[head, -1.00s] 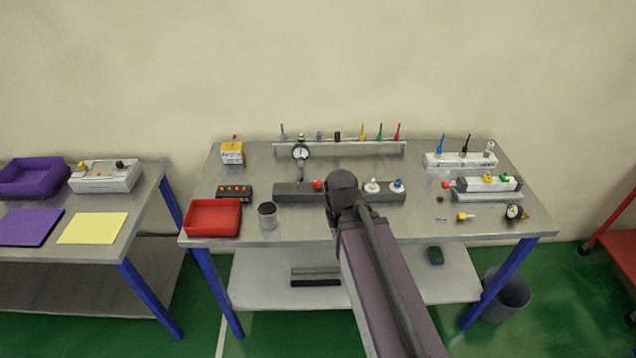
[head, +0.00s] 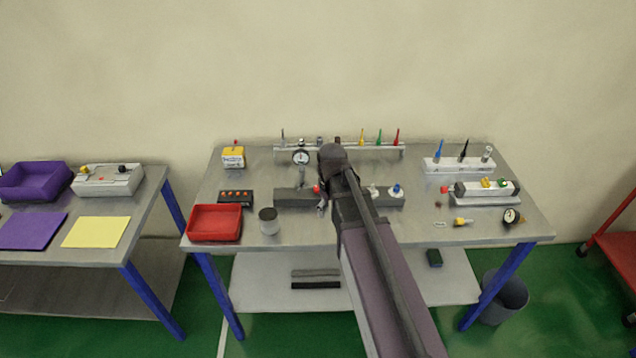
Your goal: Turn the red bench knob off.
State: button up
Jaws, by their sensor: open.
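The red bench knob (head: 317,189) is a small red spot on the dark grey bar (head: 290,199) across the middle of the workbench. My arm comes in from the lower right and partly covers the bar. My gripper (head: 322,204) is at the front of the bar, close beside the red knob, and mostly hidden by my wrist. It is open. I cannot tell whether a finger touches the knob, and the knob's angle is too small to read.
A white knob (head: 373,191) and a blue knob (head: 397,189) sit on the bar to the right. A dial gauge (head: 301,158) stands behind it. A grey cup (head: 268,222) and a red tray (head: 214,236) are at front left. The front middle of the bench (head: 300,231) is clear.

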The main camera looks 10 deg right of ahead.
jog(key=w+r+n+p, duration=0.2)
jog(key=w+n, duration=0.2)
jog(key=w, duration=0.5)
jog(key=w+r+n+p, duration=0.2)
jog(key=w+r+n, duration=0.1)
jog(key=w, duration=0.7)
jog(key=shift+n, duration=0.7)
jog(key=shift+f, duration=0.15)
notch_tip(320, 180, down, 13)
jog(key=b, duration=1.3)
jog(key=shift+f, duration=0.2)
grip_shut()
